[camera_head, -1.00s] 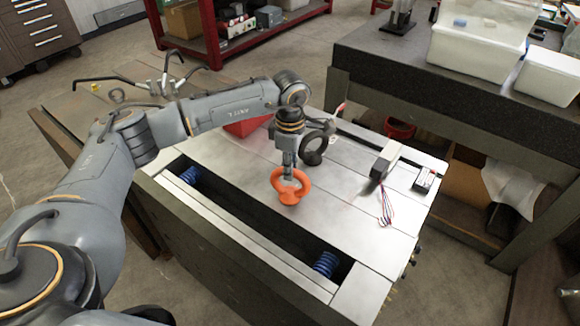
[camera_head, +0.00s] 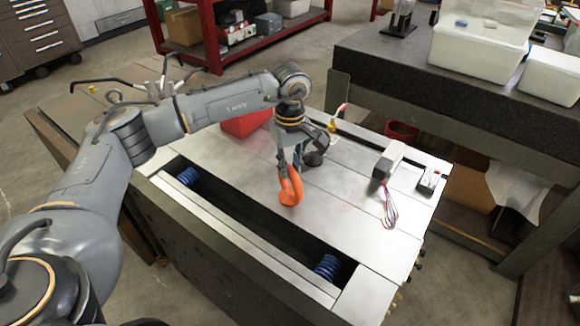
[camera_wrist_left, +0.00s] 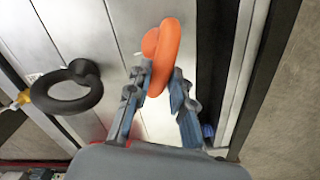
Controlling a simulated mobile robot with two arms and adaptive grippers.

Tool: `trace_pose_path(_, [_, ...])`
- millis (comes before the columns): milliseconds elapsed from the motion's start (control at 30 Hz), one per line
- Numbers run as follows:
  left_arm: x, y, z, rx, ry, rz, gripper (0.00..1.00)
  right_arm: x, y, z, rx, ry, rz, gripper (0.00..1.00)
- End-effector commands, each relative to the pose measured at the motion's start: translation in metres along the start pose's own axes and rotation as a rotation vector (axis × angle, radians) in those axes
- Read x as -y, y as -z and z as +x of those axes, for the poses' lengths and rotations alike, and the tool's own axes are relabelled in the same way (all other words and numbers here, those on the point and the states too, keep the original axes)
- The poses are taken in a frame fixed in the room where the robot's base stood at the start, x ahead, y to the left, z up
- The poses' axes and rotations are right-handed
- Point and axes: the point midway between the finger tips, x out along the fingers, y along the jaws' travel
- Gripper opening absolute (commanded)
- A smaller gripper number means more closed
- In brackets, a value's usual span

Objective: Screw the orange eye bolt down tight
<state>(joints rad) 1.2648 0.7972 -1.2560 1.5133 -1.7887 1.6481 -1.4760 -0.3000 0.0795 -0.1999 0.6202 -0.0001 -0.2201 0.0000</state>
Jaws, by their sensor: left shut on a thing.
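The orange eye bolt (camera_head: 290,186) stands upright on the steel mould plate (camera_head: 350,215), close to the long slot. In the head view its ring shows narrow, nearly edge-on. My left gripper (camera_head: 293,168) comes down from above and is shut on the ring. In the left wrist view the eye bolt's ring (camera_wrist_left: 165,55) rises between the two blue-grey fingers of my left gripper (camera_wrist_left: 160,85). The bolt's thread is hidden, so I cannot tell how its base meets the plate. My right gripper is not in view.
A black eye bolt (camera_head: 316,156) stands just behind the gripper, and also shows in the left wrist view (camera_wrist_left: 68,90). A red bin (camera_head: 245,124) is at the back. A grey device with wires (camera_head: 387,165) lies to the right. The slot (camera_head: 250,215) with blue springs runs in front.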

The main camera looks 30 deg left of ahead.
Motion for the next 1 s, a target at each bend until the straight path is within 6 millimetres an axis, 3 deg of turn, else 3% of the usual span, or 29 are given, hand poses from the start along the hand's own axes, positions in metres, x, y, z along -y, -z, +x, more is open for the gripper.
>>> trace_pose_path(333, [0.000,0.001,0.002,-0.002,-0.001,0.069,0.00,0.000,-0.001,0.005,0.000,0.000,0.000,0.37])
trace_pose_path(1000, [0.000,0.000,0.002,-0.001,0.000,0.748,0.00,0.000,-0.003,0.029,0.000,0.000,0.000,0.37])
